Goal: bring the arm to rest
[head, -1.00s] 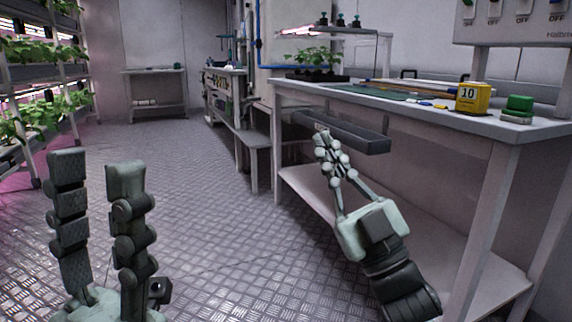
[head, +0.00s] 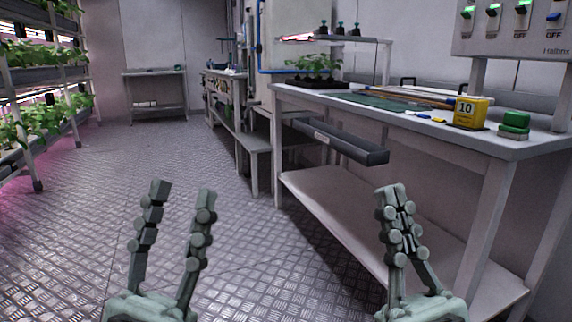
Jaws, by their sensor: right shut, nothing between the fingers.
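My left gripper (head: 181,189) is at the lower left of the head view, pointing up in the picture over the metal floor. Its two fingers stand apart with nothing between them. My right gripper (head: 391,190) is at the lower right, in front of the workbench. Its fingers are together at the tips and hold nothing. It is apart from the grey drawer (head: 345,143) under the bench top, which stands pulled out. Both arms behind the grippers are mostly out of view.
Plant racks (head: 38,184) stand at the left. The patterned floor (head: 130,150) between is clear.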

